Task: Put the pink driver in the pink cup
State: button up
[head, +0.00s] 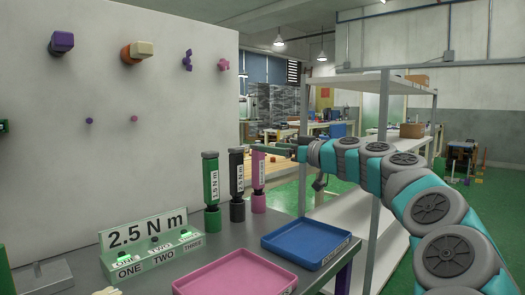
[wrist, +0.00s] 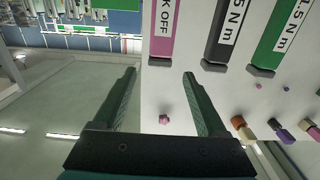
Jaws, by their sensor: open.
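The pink driver (head: 258,170) stands upright at the back of the grey table, rightmost of three drivers. A pink cup (head: 258,203) is directly below it; the picture is too small to tell how the driver's lower end meets the cup. In the wrist view, the pink driver (wrist: 161,30) shows its dark end and a label reading "K OFF", ahead of and between the fingers. My gripper (head: 264,147) is at the height of the driver's top. In the wrist view, my gripper (wrist: 160,73) is open with nothing between its fingertips.
A black driver (head: 236,170) and a green driver (head: 211,180) stand close to the left. In front are a blue tray (head: 305,243), a pink tray (head: 235,275) and a "2.5 N m" sign (head: 148,232). A white pegboard (head: 120,120) stands behind; a shelf (head: 385,85) is right.

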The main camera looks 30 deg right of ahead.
jog(key=shift+v, duration=1.25)
